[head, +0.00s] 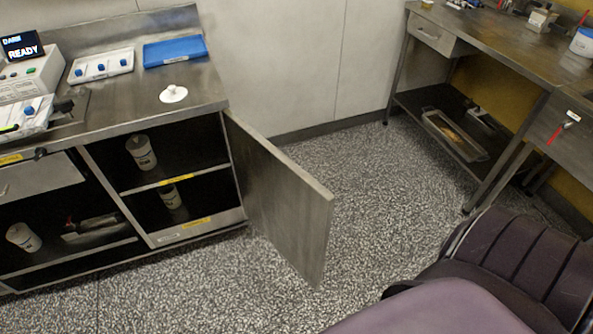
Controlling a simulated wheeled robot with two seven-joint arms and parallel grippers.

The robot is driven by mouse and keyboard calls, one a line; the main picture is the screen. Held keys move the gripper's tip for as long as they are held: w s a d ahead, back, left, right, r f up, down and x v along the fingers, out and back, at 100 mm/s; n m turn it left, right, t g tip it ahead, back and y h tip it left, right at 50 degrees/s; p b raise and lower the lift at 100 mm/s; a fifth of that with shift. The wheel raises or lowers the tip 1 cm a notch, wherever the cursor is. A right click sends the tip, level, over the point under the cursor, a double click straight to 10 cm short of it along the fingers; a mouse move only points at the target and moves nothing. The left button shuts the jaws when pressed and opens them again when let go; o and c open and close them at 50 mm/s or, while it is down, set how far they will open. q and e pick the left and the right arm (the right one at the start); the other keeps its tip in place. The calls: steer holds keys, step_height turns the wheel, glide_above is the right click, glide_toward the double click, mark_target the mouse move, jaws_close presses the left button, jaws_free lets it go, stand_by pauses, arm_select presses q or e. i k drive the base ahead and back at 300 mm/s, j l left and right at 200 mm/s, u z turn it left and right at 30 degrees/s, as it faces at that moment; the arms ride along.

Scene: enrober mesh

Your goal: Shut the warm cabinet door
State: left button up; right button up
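The warm cabinet door (285,205) is a flat grey metal panel. It stands wide open, hinged at the right end of the cabinet (192,232) and swung out over the floor toward the front right. The open compartment shows two dark shelf spaces with a yellow-labelled shelf edge (178,180) between them. A white tub (141,153) stands on the upper level and another white tub (171,196) on the lower one. Neither of my grippers is in view, and nothing touches the visible part of the door.
The steel counter (130,105) carries a display unit (22,46), a white tray (102,66), a blue mat (174,51) and a white round lid (173,94). A steel table (490,45) with a lower shelf stands at right. Speckled floor (365,185) between them is clear.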

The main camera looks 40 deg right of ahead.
mark_target(292, 209)
steer(key=l+u, duration=0.15)
steer(key=l, duration=0.3)
steer(key=k+l+u, duration=0.15)
steer(key=l, duration=0.3)
steer(key=k+l+u, duration=0.15)
steer(key=l, duration=0.3)
steer(key=l+u, duration=0.15)
steer(key=l, duration=0.25)
steer(key=i+l+u, duration=0.15)
steer(key=l, duration=0.35)
steer(key=l+u, duration=0.1)
steer(key=l, duration=0.4)
steer(key=i+l+u, duration=0.15)
steer(key=l, duration=0.35)
